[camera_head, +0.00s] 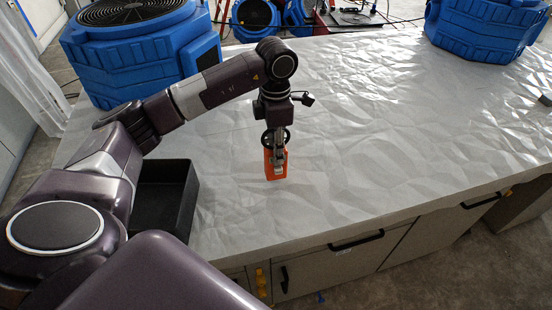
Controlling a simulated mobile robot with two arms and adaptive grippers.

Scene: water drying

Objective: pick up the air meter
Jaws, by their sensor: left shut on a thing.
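An orange air meter (282,173) is in the middle of the head view, above or on the covered counter; I cannot tell whether it touches the surface. My left gripper (277,160) points down and is shut on the air meter. The gripper and wrist hide the upper part of the meter. My right gripper is not in view.
A black open bin (192,200) stands left of the meter on the counter (400,150), partly behind my arm. Blue air movers stand at the back left (205,57) and back right (480,28). The counter right of the meter is clear.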

